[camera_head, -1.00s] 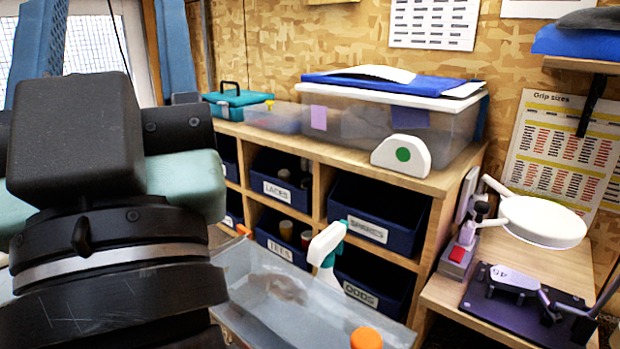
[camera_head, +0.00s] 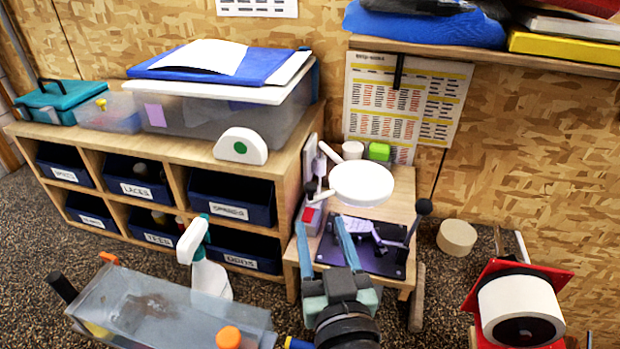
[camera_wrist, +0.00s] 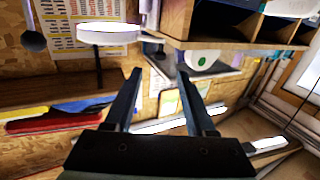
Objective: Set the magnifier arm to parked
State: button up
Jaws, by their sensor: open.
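The magnifier has a white round head (camera_head: 362,184) on a short white arm (camera_head: 321,196), which joins a grey base with a red part (camera_head: 308,214) at the left edge of the small wooden table. The head hangs over the table, out to the right of the base. In the wrist view, the white head (camera_wrist: 107,33) is at the upper left. My gripper (camera_head: 319,226) is in front of the table, below and nearer than the magnifier, with its two blue-grey fingers apart and empty. In the wrist view, my gripper (camera_wrist: 160,85) is open, clear of the head.
A cubby shelf (camera_head: 290,170) stands left. A grey trough (camera_head: 160,305) and spray bottle (camera_head: 207,275) are front left. A red stand with a white roll (camera_head: 520,305) is right.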

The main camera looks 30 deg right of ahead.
aim_at(312, 192)
jog(key=p+x, duration=0.3)
jog(key=x, duration=0.7)
jog(key=shift+w+d, duration=0.15)
jog(key=shift+w, duration=0.1)
grip_shut()
dwell(1.1)
